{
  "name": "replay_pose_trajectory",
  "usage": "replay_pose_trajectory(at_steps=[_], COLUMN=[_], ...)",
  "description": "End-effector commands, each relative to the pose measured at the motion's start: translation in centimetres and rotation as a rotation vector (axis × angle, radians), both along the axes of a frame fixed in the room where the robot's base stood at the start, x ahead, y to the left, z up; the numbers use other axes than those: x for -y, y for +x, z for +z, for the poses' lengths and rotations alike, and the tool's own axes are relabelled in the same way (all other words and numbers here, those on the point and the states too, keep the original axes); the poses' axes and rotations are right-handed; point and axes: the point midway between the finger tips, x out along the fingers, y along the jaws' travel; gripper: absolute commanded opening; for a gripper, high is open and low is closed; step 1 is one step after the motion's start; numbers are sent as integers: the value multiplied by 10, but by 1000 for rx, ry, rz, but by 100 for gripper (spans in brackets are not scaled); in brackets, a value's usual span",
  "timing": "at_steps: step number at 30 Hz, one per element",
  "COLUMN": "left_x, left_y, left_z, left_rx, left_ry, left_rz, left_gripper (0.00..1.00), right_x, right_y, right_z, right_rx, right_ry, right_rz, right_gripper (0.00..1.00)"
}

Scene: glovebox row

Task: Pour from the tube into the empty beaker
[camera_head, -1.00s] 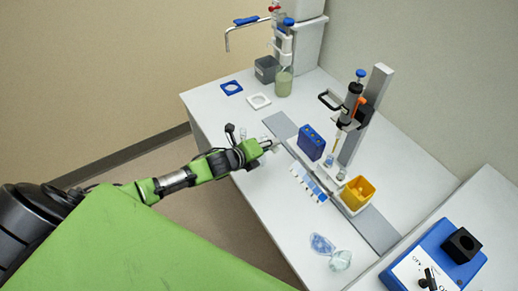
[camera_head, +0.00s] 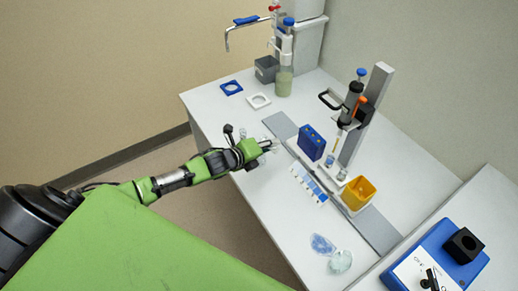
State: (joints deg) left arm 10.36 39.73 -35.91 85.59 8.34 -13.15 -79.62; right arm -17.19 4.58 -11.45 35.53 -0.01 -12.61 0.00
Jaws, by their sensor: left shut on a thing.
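My left gripper (camera_head: 274,144) is over the bench's near left edge, shut on a small pale thing that looks like the tube. Its outline and contents are too small to make out. Two clear glass vessels stand at the front of the bench, well below the gripper in the picture. One is bluish (camera_head: 322,244) and the other is pale, greenish and clear (camera_head: 341,261). The pale one looks like the empty beaker, though I cannot be sure. The gripper is apart from both. My right gripper is not in view.
A blue block with holes (camera_head: 311,143), a row of small blue-and-white pieces (camera_head: 308,186), a yellow container (camera_head: 358,193) and a grey column stand (camera_head: 368,112) occupy the middle. A blue device (camera_head: 437,259) is at lower right. Bare bench lies left of the glass vessels.

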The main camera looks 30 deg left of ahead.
Motion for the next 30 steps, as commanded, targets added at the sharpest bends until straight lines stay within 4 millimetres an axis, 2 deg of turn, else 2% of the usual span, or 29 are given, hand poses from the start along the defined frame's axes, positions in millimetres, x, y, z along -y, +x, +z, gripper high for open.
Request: replay_pose_trajectory(at_steps=[30], left_x=[1], left_y=[0], left_z=[-3], left_rx=[-5], left_ry=[-60], left_rz=[-1], left_gripper=[0], right_x=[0], right_y=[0], right_z=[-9], right_rx=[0], right_ry=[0], right_rz=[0], right_gripper=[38])
